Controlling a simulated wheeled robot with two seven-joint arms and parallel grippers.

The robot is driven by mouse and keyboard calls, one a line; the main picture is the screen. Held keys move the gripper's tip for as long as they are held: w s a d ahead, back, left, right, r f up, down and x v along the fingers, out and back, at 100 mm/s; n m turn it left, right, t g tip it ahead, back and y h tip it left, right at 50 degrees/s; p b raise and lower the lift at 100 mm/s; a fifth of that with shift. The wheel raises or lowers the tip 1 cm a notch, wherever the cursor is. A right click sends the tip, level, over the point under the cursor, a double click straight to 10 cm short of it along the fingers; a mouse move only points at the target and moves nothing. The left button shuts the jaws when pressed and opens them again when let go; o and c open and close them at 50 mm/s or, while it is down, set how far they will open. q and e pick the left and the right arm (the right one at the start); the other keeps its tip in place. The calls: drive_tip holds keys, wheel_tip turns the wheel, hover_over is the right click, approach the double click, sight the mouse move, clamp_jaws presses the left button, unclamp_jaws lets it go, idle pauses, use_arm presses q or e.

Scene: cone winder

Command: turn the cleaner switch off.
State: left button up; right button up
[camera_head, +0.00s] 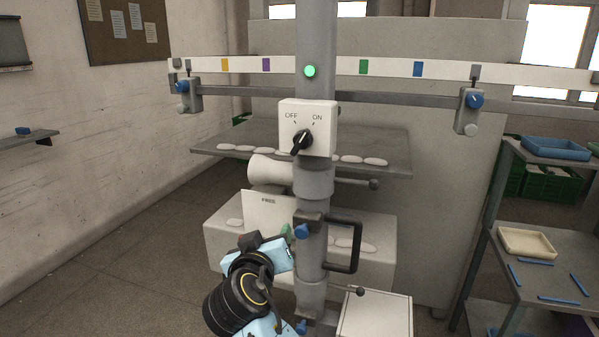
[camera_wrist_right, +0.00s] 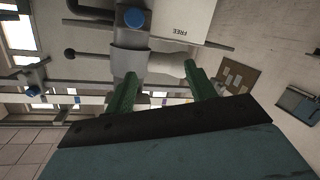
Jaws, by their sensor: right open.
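The cleaner switch is a white box (camera_head: 308,115) on the grey column, marked OFF at left and ON at right. Its black knob (camera_head: 301,143) is tilted, with its upper end leaning right toward ON. A green lamp (camera_head: 309,71) above it is lit. My right gripper (camera_head: 288,233) is below and slightly left of the switch, beside the column and apart from the knob. In the right wrist view its green fingers (camera_wrist_right: 162,88) are spread with nothing held between them. I cannot make out the switch in that view. My left gripper is not in view.
A white card (camera_head: 268,219) and a pale cylinder (camera_head: 268,170) stand close to my right gripper. A black handle (camera_head: 345,246) and a blue knob (camera_head: 302,231) are on the column. A shelf with trays (camera_head: 527,243) stands at right. Floor at left is clear.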

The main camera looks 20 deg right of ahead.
sight(300, 145)
drive_tip(key=s+d+r+m+h+p, duration=0.1)
drive_tip(key=s+r+m+h, duration=0.1)
drive_tip(key=r, duration=0.6)
drive_tip(key=s+d+r+m+h+p, duration=0.1)
drive_tip(key=s+r+m, duration=0.1)
drive_tip(key=r, duration=0.6)
drive_tip(key=shift+t, duration=0.4)
drive_tip(key=p+x, duration=0.2)
drive_tip(key=x, duration=0.3)
drive_tip(key=p+x, duration=0.2)
drive_tip(key=x, duration=0.4)
drive_tip(key=shift+w+r, duration=0.1)
drive_tip(key=shift+r, duration=0.15)
drive_tip(key=shift+x, duration=0.8)
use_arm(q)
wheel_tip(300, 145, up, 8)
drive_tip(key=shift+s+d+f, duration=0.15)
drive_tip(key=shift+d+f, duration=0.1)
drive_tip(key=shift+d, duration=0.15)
use_arm(e)
drive_tip(key=shift+a+f, duration=0.1)
drive_tip(key=shift+f, duration=0.05)
drive_tip(key=c, duration=1)
